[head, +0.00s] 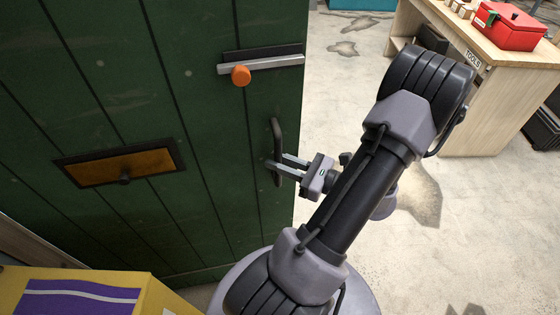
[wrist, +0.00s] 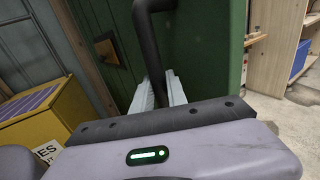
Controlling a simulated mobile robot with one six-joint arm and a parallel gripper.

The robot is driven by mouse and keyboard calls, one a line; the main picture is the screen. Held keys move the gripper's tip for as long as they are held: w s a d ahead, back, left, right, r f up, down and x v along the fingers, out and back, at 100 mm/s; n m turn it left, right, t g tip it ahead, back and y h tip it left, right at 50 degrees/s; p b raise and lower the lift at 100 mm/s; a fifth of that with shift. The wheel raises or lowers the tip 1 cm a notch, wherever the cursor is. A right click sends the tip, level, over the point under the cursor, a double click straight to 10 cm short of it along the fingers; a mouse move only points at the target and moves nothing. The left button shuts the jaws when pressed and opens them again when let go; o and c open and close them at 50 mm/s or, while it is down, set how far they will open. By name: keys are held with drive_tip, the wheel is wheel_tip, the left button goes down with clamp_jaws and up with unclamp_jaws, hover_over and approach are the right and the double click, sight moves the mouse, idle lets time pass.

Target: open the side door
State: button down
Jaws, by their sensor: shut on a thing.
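The green plank side door (head: 200,215) fills the left of the head view, its right edge free beside open floor. A dark vertical bar handle (head: 277,140) is fixed near that edge; it also shows in the wrist view (wrist: 157,45). My gripper (head: 275,168) is shut on the lower part of the handle. In the wrist view my gripper (wrist: 160,92) has a pale finger on each side of the bar. Above the handle is a grey sliding bolt (head: 275,63) with an orange knob (head: 241,75). Whether the bolt reaches past the door edge is unclear.
A yellow box with a purple panel (head: 80,295) stands at the lower left, close to the door. A wooden bench (head: 485,110) with a red toolbox (head: 508,27) is at the upper right. The stained floor between door and bench is clear.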

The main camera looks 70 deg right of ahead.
drive_tip(key=c, duration=1.3)
unclamp_jaws()
drive_tip(key=shift+w+a, duration=0.1)
drive_tip(key=shift+a, duration=0.05)
drive_tip(key=s+p, duration=0.1)
drive_tip(key=s, duration=0.4)
drive_tip(key=s+a+p, duration=0.1)
drive_tip(key=s, duration=0.5)
drive_tip(key=s+a+p, duration=0.1)
drive_tip(key=s, duration=0.5)
drive_tip(key=shift+s+a, duration=0.1)
drive_tip(key=shift+s, duration=0.1)
